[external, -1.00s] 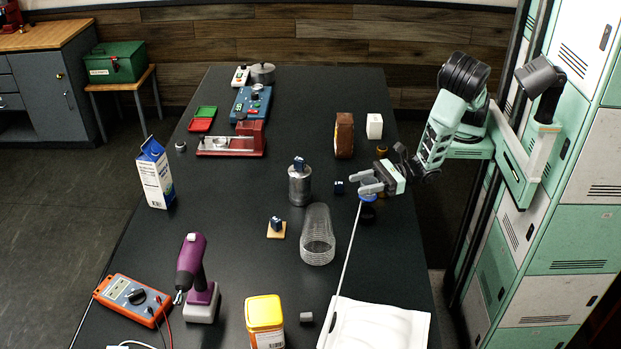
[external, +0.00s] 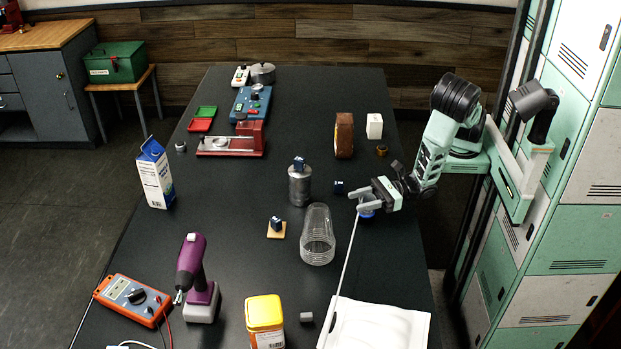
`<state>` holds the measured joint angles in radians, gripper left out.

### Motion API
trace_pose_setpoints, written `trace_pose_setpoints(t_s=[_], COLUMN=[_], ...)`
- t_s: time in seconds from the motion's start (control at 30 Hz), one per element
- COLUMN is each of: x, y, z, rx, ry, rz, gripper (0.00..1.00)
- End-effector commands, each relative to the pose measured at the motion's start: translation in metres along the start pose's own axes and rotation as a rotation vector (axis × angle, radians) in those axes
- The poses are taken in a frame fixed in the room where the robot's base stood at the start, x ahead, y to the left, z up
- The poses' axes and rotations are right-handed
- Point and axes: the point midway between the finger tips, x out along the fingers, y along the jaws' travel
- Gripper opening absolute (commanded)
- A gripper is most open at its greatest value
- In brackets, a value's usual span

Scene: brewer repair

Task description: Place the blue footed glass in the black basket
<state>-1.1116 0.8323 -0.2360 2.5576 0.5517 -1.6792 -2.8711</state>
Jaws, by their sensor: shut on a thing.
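My gripper (external: 362,201) is low over the right side of the dark table, shut on a small blue thing that I take for the blue footed glass (external: 367,214). Only a little blue shows just below the fingers; the fingers hide the rest, so its foot and tilt cannot be told. I cannot clearly make out the black basket against the black tabletop. Whether the glass touches anything below it is hidden.
A thin pale rod (external: 345,262) runs from near my gripper to a white pad (external: 380,325). A clear ribbed cylinder (external: 317,237), a metal canister (external: 299,187) and a small dark-blue block (external: 338,187) stand to the left.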

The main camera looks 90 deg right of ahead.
Motion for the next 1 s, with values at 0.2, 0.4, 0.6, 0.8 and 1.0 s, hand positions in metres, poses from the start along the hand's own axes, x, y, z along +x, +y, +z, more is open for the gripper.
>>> trace_pose_setpoints(t_s=[0.2,0.4,0.6,0.8,1.0], x=[0.0,0.0,-0.003,-0.014,-0.029], y=[0.0,0.0,0.001,0.001,0.0], z=[-0.002,-0.002,0.004,0.007,0.008], rx=[0.0,0.0,-0.001,-0.002,-0.003], ry=[0.0,0.0,0.004,0.006,0.005], rz=[0.0,0.0,0.001,-0.001,0.001], gripper=[0.65,0.65,0.65,0.65,0.65])
